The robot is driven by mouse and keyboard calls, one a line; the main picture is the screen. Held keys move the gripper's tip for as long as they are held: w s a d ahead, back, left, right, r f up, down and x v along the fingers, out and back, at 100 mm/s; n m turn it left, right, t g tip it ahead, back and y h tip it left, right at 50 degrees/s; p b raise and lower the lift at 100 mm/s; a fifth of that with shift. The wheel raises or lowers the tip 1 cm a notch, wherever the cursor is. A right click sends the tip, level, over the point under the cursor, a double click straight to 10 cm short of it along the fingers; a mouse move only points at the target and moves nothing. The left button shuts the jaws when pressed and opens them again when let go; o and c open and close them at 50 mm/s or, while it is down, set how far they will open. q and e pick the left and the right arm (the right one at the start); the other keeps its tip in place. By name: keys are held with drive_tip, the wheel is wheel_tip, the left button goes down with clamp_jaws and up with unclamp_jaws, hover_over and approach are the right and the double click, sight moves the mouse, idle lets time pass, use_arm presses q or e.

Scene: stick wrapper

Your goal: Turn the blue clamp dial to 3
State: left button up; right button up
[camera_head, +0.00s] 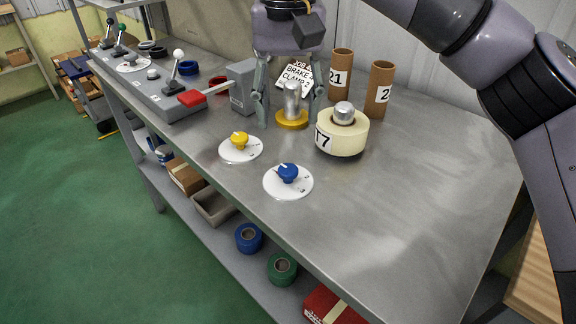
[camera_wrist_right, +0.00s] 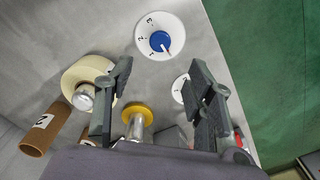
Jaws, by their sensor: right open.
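The blue clamp dial (camera_head: 288,173) sits on a white numbered disc near the front edge of the metal bench. In the right wrist view the dial (camera_wrist_right: 159,41) shows its disc's 3 at the top, 2 at left and 1 at lower left. My left gripper is not in view.
A yellow dial (camera_head: 240,141) stands left of the blue one. A cream tape roll (camera_head: 342,135) marked 17 and brown tubes (camera_head: 340,75) stand to the right. A grey lever box (camera_head: 165,95) is at left. The bench right of the blue dial is clear.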

sight(288, 169)
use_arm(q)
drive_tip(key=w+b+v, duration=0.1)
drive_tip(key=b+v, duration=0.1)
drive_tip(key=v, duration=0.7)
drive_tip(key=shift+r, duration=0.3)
use_arm(e)
wheel_tip(288, 169, down, 11)
drive_tip(key=shift+r, duration=0.1)
drive_tip(key=shift+c, duration=0.5)
drive_tip(key=c, duration=1.1)
drive_tip(key=shift+o, duration=0.2)
